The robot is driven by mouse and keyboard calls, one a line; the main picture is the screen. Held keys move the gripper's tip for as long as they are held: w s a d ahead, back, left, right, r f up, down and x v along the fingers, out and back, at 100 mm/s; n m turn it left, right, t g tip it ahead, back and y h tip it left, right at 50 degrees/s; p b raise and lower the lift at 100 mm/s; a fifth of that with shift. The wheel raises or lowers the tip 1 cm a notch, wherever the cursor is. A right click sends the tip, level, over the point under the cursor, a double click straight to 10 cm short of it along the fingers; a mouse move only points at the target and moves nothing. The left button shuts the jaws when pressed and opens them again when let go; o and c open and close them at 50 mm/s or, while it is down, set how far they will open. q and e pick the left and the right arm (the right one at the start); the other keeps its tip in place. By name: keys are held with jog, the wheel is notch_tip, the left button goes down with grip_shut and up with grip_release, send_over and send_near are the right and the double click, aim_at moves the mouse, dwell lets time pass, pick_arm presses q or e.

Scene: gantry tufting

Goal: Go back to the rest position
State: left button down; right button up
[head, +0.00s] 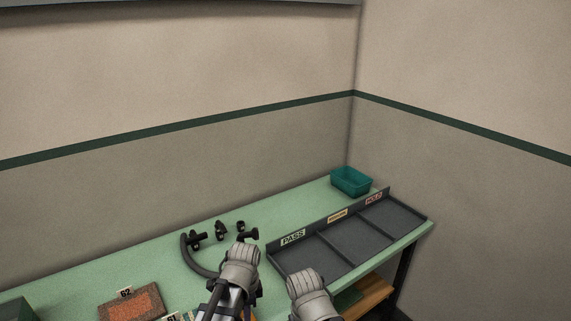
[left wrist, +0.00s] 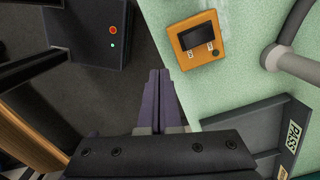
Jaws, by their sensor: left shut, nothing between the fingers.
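My left gripper (left wrist: 159,75) is shut and empty in the left wrist view, its dark fingers pressed together. The fingers of my right gripper do not show in either view.
A grey three-part tray (head: 383,222) with a PASS label is on the right of the bench, a teal bin (head: 351,182) behind it. A dark box with buttons (left wrist: 92,35) stands off the bench.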

pick_arm(q)
jog(key=s+d+f+n+b, duration=0.1)
jog(key=s+d+n, duration=0.3)
jog(key=s+n, duration=0.4)
jog(key=shift+d+f+n+y+b, duration=0.35)
jog(key=shift+f+n, duration=0.15)
jog(key=shift+n, duration=1)
jog(key=shift+s, duration=0.1)
jog(key=w+a+r+n+p, duration=0.4)
jog(key=w+r+n+p, duration=0.1)
jog(key=n, duration=0.9)
jog(key=w+a+r+n+h+p, duration=0.1)
jog(key=w+a+r+n+p, duration=0.4)
jog(key=n, duration=0.9)
jog(key=shift+w+r+n+p, duration=0.3)
jog(key=shift+w+r+p, duration=0.15)
jog(key=shift+w, duration=0.55)
jog(key=shift+f+h, duration=0.2)
jog(key=shift+h, duration=0.05)
